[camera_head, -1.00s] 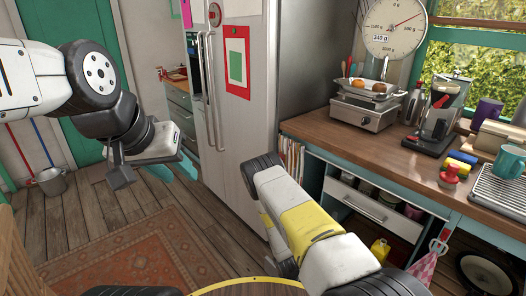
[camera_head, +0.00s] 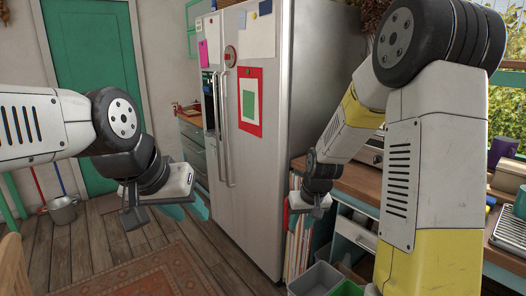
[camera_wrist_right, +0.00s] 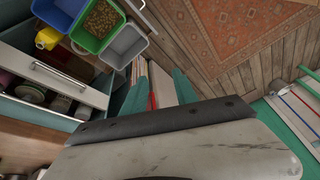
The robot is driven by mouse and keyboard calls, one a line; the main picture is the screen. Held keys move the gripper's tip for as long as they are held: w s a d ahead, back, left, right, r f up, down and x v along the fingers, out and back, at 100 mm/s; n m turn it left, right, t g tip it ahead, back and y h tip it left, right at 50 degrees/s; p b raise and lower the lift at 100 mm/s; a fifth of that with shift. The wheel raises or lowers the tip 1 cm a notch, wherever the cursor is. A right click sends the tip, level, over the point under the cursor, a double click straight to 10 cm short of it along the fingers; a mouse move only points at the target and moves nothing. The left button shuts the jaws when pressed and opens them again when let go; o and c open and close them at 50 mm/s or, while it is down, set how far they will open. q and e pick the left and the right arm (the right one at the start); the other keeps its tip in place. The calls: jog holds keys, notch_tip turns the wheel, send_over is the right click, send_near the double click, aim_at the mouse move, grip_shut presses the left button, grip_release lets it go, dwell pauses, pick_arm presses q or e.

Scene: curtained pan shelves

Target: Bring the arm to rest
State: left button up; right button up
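My left arm comes in from the left in the head view. Its gripper (camera_head: 186,209) hangs over the floor in front of the fridge, with two teal fingers apart and nothing between them. My right arm is bent, with its elbow high at the right. Its gripper (camera_head: 306,208) is low beside the fridge's right side, near the counter's end; its fingers are hard to make out there. In the right wrist view the right gripper's (camera_wrist_right: 158,82) teal fingers stand apart with nothing held. Upright books or magazines show beyond the gap.
The fridge (camera_head: 255,150) stands between the grippers. The wooden counter (camera_head: 352,181) and an open drawer (camera_wrist_right: 55,75) are by the right arm. Blue, green (camera_wrist_right: 98,22) and grey (camera_wrist_right: 124,46) bins stand below. A bucket (camera_head: 62,210) stands left; a rug (camera_head: 150,275) covers the floor.

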jog(key=s+d+r+m+t, duration=0.1)
jog(key=s+d+r+t, duration=0.1)
jog(key=s+r, duration=1.7)
jog(key=s+d, duration=0.1)
jog(key=s, duration=0.1)
jog(key=shift+s+r+y, duration=0.2)
jog(key=shift+s+y, duration=0.1)
jog(key=shift+y, duration=0.1)
